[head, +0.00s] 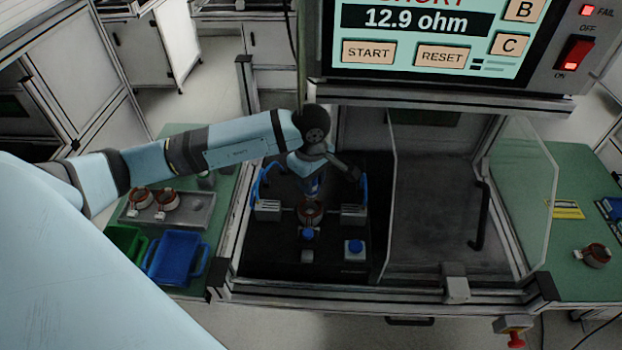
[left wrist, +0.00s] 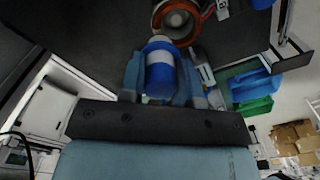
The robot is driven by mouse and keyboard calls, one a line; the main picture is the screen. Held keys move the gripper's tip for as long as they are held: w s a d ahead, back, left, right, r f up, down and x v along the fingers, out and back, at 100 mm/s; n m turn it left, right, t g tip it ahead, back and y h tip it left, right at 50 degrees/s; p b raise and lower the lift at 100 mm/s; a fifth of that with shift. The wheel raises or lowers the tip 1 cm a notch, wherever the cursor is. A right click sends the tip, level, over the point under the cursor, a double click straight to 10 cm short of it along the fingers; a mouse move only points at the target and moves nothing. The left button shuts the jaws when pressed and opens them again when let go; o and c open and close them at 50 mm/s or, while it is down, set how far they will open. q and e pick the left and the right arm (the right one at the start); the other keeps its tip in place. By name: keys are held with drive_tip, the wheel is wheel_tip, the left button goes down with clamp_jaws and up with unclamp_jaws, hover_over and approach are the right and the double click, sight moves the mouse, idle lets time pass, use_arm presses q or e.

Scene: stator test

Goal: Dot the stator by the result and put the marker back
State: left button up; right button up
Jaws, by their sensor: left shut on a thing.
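My left gripper (head: 314,184) reaches into the open left bay of the test cabinet, just above and behind the stator (head: 310,212). In the left wrist view, the left gripper (left wrist: 160,82) is shut on a blue marker (left wrist: 159,68), with one finger on each side of it. The copper-ringed stator (left wrist: 177,18) shows just beyond the marker's tip; I cannot tell whether they touch. The tester screen (head: 415,22) reads 12.9 ohm under a cut-off red word that looks like SHORT, and the red FAIL lamp (head: 587,10) is lit. My right gripper is not in view.
Clamp blocks flank the stator. A blue button (head: 355,246) is at its front right. At left are a grey tray (head: 190,208) with stators, a green bin (head: 124,240) and a blue bin (head: 174,259). A glass door (head: 520,190) stands at right; another stator (head: 595,256) lies beyond.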

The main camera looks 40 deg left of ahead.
use_arm(q)
drive_tip(key=shift+r+p, duration=0.35)
drive_tip(key=shift+r, duration=0.5)
drive_tip(key=shift+r+p, duration=0.7)
drive_tip(key=shift+r, duration=1.4)
